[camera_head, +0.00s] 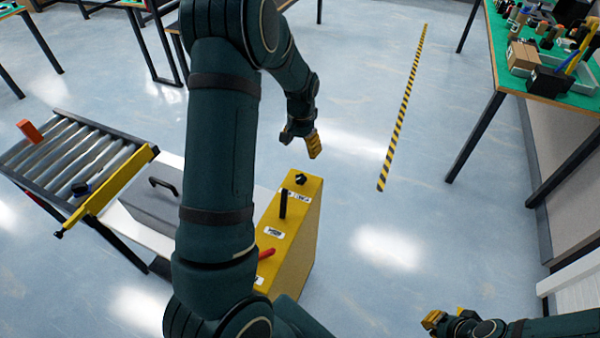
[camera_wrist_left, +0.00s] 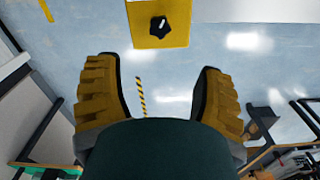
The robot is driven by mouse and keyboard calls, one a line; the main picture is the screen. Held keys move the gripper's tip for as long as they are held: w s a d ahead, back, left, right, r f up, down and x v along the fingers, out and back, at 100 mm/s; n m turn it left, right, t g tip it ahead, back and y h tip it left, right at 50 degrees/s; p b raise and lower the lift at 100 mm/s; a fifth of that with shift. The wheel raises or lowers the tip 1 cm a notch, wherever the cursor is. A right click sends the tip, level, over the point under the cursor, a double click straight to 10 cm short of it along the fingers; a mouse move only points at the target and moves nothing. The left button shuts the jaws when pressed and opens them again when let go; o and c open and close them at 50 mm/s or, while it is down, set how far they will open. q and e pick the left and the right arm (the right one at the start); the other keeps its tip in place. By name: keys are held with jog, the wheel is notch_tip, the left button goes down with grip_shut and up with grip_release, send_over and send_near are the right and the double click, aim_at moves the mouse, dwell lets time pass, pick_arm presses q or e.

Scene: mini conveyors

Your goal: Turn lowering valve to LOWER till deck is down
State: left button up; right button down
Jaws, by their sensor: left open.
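A yellow pump box (camera_head: 304,240) stands on the floor beside the conveyor. A black star-shaped knob (camera_head: 301,178), which looks like the lowering valve, sits at its far end. The knob (camera_wrist_left: 160,26) also shows at the top of the left wrist view, with a pale mark on it. My left gripper (camera_head: 314,146) is open and empty, above and beyond the knob and apart from it. Its two fingers (camera_wrist_left: 158,75) are spread wide in the wrist view. A black upright lever (camera_head: 283,204) and a red handle (camera_head: 267,254) are also on the box. The label print is too small to read. My right gripper (camera_head: 447,316) looks open and empty at lower right.
A roller conveyor (camera_head: 60,150) with a yellow side bar (camera_head: 112,190) and an orange block (camera_head: 30,131) is at left. A grey case (camera_head: 150,212) lies beside it. A green-topped table (camera_head: 510,85) holds parts at upper right. The floor right of the box is clear.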

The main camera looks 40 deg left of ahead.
aim_at(301, 177)
pick_arm(q)
notch_tip(301, 177, down, 14)
jog(key=shift+r+b, duration=0.2)
jog(key=shift+b, duration=0.5)
